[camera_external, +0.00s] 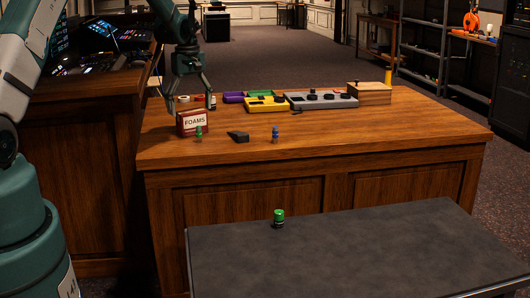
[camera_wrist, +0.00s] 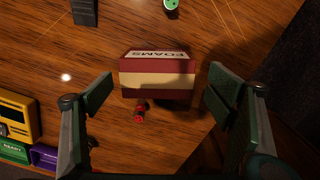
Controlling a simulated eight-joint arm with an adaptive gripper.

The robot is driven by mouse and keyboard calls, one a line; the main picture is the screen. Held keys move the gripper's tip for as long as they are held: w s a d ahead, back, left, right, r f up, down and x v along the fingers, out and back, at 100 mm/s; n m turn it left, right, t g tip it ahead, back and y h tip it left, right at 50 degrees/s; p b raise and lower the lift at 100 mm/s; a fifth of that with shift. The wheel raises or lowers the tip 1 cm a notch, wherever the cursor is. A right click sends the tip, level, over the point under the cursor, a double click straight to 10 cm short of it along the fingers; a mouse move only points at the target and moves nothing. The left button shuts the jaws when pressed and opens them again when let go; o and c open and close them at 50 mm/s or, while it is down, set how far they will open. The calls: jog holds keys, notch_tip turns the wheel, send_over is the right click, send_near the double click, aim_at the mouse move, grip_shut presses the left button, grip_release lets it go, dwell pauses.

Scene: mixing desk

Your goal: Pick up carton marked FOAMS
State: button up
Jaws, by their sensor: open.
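The carton marked FOAMS (camera_external: 194,122) is a small dark red box with a white label, standing on the left part of the wooden desk. In the wrist view the carton (camera_wrist: 158,76) shows from above, dark red with a cream band, its lettering toward the top. My gripper (camera_external: 190,94) hangs just above the carton, pointing down. In the wrist view my gripper (camera_wrist: 158,95) is open, with one finger on each side of the carton and a gap on both sides. Nothing is between the fingers in contact with them.
A small red item (camera_wrist: 139,112) lies beside the carton. A green figure (camera_external: 198,132), a black wedge (camera_external: 238,137) and a blue figure (camera_external: 275,134) stand nearby. A yellow device (camera_external: 266,104), a grey panel (camera_external: 320,101) and a wooden box (camera_external: 368,93) sit farther right. The desk's front right is clear.

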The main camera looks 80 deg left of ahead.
aim_at(192, 120)
jog(key=shift+w+a+f, duration=0.1)
jog(key=shift+f, duration=1.2)
jog(key=shift+w+f, duration=0.1)
jog(key=shift+f, duration=1.2)
jog(key=c, duration=1)
